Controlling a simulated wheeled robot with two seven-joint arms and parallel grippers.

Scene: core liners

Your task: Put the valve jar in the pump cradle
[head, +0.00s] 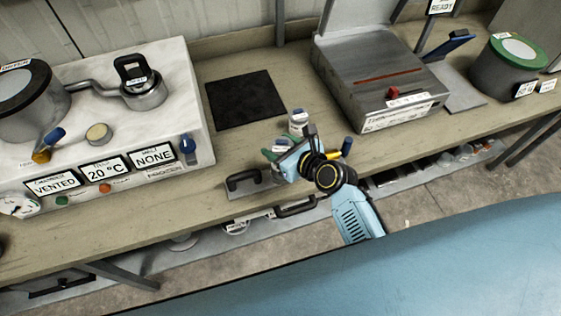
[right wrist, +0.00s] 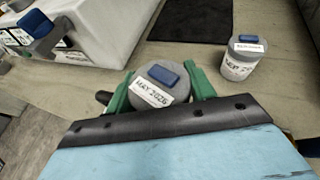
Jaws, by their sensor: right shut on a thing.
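My right gripper (head: 278,157) is low over the front part of the bench. In the right wrist view its green fingers (right wrist: 158,92) are shut on a jar (right wrist: 152,93) with a grey top, a blue block on the lid and a label reading "MAY 2026". A second, white jar (right wrist: 239,58) with a blue block on top stands upright to the right; it also shows in the head view (head: 298,122), just behind the gripper. I cannot tell from the labels which is the valve jar. No part is legibly marked as the pump cradle. My left gripper is out of view.
A pale machine (head: 185,100) with "VENTED", "20 °C" and "NONE" labels stands left, bearing a black-lidded pot (head: 25,88) piped to a metal cup (head: 145,95). A black mat (head: 245,99) lies bare. A metal box (head: 380,75) and green-lidded pot (head: 508,68) stand right.

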